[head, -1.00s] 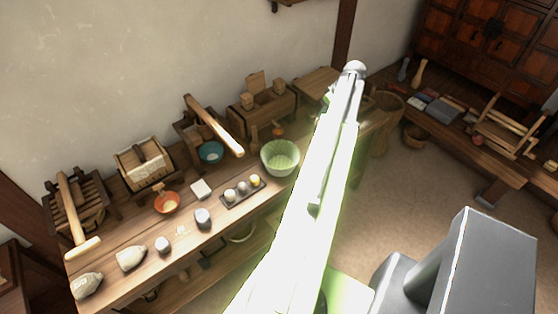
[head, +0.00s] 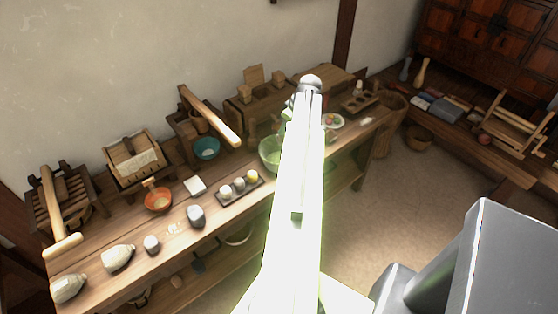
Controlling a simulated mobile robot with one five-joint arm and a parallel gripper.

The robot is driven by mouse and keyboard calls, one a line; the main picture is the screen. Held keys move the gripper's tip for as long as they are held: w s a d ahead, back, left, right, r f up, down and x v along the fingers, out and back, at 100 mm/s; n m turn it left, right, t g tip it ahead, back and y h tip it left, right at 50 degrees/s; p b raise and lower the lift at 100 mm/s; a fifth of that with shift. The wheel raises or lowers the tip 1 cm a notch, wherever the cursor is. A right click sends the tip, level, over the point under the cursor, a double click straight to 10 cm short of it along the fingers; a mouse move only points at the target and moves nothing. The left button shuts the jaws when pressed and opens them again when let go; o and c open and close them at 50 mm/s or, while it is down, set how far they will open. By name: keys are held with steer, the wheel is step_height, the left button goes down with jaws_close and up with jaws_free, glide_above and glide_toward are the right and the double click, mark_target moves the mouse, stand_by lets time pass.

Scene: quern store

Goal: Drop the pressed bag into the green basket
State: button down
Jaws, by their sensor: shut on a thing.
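My arm runs up the middle of the head view, washed out by glare, to a rounded grey end above the table's back part. My gripper's jaws and anything between them do not show; the arm hides them. The green basket (head: 269,153) looks like a pale green ribbed bowl on the table, partly covered by my arm's left side. I cannot make out which bag is the pressed one. Two pale cloth bags, one (head: 117,257) and another (head: 68,288), lie at the table's near left end.
The long wooden table (head: 190,255) holds an orange bowl (head: 158,200), a teal bowl (head: 206,148), a dark tray (head: 224,200) with small round items, and wooden presses along the wall. A low bench (head: 490,155) stands at the right. The floor (head: 400,200) between is open.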

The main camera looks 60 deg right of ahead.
step_height(320, 180, down, 4)
steer(key=b, duration=0.3)
steer(key=c, duration=1.2)
jaws_free()
steer(key=shift+c, duration=0.2)
steer(key=shift+r, duration=0.15)
steer(key=p+v, duration=1.6)
steer(key=v, duration=0.1)
steer(key=shift+r, duration=0.15)
